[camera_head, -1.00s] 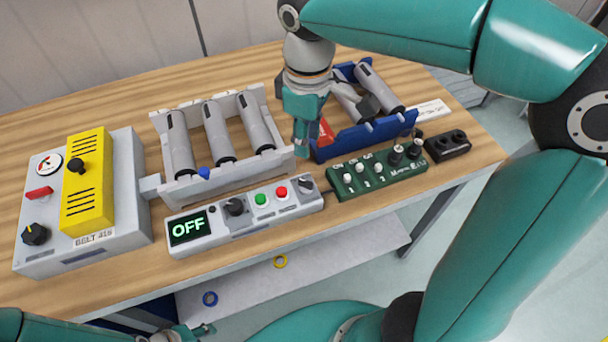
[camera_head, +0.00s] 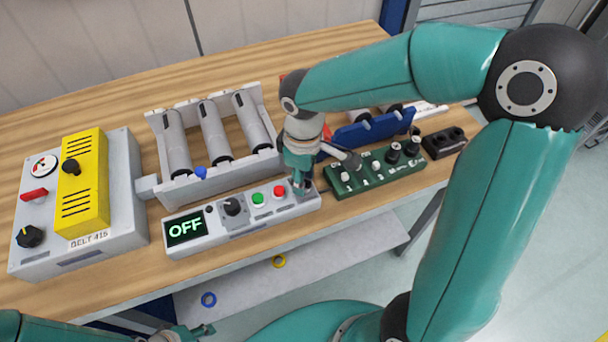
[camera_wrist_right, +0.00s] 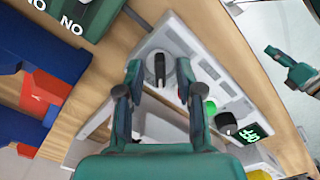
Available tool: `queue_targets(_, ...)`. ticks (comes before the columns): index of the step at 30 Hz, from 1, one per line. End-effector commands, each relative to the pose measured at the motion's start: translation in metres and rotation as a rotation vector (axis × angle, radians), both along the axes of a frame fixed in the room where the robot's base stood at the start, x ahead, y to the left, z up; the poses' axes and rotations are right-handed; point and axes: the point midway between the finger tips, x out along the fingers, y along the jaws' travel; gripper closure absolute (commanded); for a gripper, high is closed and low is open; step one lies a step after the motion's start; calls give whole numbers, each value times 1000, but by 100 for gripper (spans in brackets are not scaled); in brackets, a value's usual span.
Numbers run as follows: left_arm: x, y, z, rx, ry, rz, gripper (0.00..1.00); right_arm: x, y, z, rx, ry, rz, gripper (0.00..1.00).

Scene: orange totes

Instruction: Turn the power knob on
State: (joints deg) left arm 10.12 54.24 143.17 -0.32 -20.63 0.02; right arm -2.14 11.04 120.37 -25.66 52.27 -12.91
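The white control panel (camera_head: 212,238) stands at the bench's front; its display (camera_head: 186,228) reads OFF. It carries a dark knob (camera_head: 232,206) beside the display, a green button (camera_head: 258,198) and a red button (camera_head: 280,192). My right gripper (camera_head: 301,187) is over the panel's right end and hides the knob there. In the right wrist view that end knob (camera_wrist_right: 160,70), dark with a pale mark, shows between my open fingers; contact cannot be told. My left gripper (camera_head: 197,331) is low at the bottom edge, away from the panel; its opening is unclear.
A green switch box (camera_head: 378,182) is close right of the panel. A white roller rack (camera_head: 210,183) and a blue-sided rack (camera_head: 375,131) stand behind. A grey box with a yellow cover (camera_head: 83,195) is at left. Bench is clear in front.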

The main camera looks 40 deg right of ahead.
Motion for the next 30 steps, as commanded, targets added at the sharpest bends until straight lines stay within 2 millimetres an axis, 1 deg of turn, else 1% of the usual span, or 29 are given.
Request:
queue_targets(2,0,0,0,0,0,0,60,0,0,0,0,0,0,64)
queue_targets(3,0,0,0,0,0,0,60,0,0,0,0,0,0,67)
queue_targets(5,0,0,0,0,0,0,60,0,0,0,0,0,0,77)
queue_targets(9,0,0,0,0,0,0,60,0,0,0,0,0,1,100)
queue_targets(22,0,0,-2,0,0,0,60,0,0,0,-1,-1,-27,100)
queue_targets(26,0,0,-6,0,0,0,60,0,0,-1,-1,-1,-73,100)
queue_targets(30,0,0,-11,0,0,0,60,1,0,-1,-1,-3,-156,100)
